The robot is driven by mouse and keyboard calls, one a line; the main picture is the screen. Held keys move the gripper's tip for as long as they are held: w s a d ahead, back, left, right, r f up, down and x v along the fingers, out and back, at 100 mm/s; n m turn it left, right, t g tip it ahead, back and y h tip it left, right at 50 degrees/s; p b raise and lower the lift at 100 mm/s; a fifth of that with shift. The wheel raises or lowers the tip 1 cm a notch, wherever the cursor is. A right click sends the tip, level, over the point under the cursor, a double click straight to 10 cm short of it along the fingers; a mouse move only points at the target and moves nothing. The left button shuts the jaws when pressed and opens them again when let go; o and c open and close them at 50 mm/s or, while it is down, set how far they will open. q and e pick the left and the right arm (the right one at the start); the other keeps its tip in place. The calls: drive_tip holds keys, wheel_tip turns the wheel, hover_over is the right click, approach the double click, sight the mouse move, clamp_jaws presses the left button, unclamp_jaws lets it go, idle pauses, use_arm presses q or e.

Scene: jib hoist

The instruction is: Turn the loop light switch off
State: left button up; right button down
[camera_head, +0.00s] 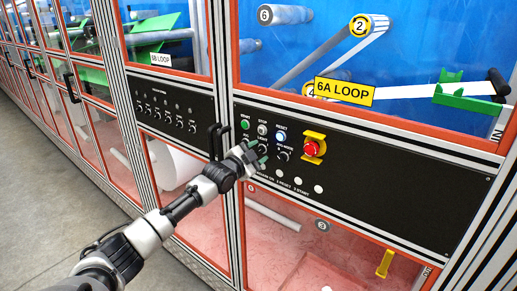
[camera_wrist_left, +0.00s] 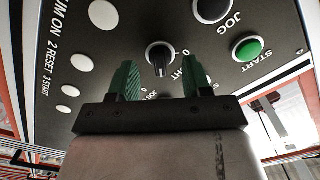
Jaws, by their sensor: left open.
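The loop light switch is a round black knob (camera_wrist_left: 160,55) with a pale rim, on the black control panel (camera_head: 400,205). In the left wrist view its pointer bar points down the picture, and a partly hidden label ending in "GHT" is beside it. In the head view the switch (camera_head: 262,149) is below the STOP button, close to the fingers. My left gripper (camera_head: 258,153) is open and faces the panel. In the wrist view its green fingers (camera_wrist_left: 160,78) are on either side of the knob's line; I cannot tell whether they touch it.
A green START button (camera_head: 245,124), a lit RESET button (camera_head: 280,135) and a mode knob (camera_head: 283,154) are nearby. A red emergency stop (camera_head: 312,148) in a yellow guard is to the right. Round white lamps (camera_head: 297,183) are below. A black door handle (camera_head: 215,142) stands out to the left.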

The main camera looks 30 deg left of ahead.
use_arm(q)
drive_tip(key=shift+w, duration=0.6)
drive_tip(key=shift+c, duration=0.5)
drive_tip(key=c, duration=0.8)
